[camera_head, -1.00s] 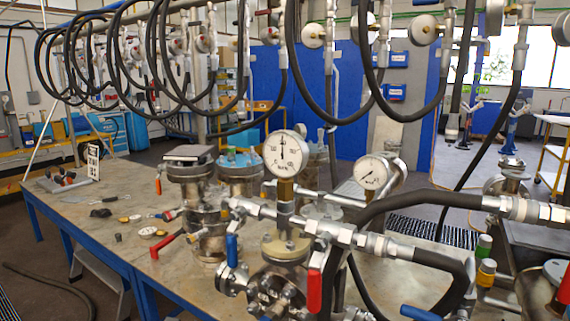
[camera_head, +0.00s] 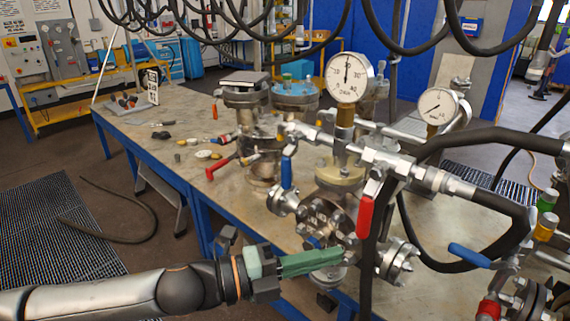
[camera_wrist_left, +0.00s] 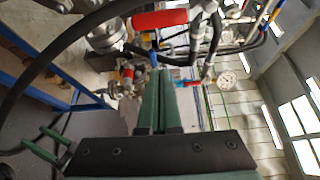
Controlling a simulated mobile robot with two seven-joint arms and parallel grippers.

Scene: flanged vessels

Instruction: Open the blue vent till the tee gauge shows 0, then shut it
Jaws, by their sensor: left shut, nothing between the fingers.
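A blue lever handle (camera_head: 287,172) hangs down from the pipework left of the tee. A second blue lever (camera_head: 469,255) lies at the lower right; I cannot tell which is the vent. The larger round gauge (camera_head: 350,77) stands upright on a brass stem above the flanged vessel (camera_head: 326,222); its needle points about straight up, off 0. A smaller gauge (camera_head: 438,108) has its needle toward the lower left. My left gripper (camera_head: 343,257) has green fingers, shut and empty, in front of the vessel's lower part, below the red lever. Its fingers also show in the left wrist view (camera_wrist_left: 160,76).
A red lever (camera_head: 365,217) hangs above my left fingertips; a red handle shows in the wrist view (camera_wrist_left: 160,18). Black hoses (camera_head: 495,207) loop on the right. The blue-edged bench (camera_head: 150,130) carries vessels and small loose parts. Open floor lies to the left.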

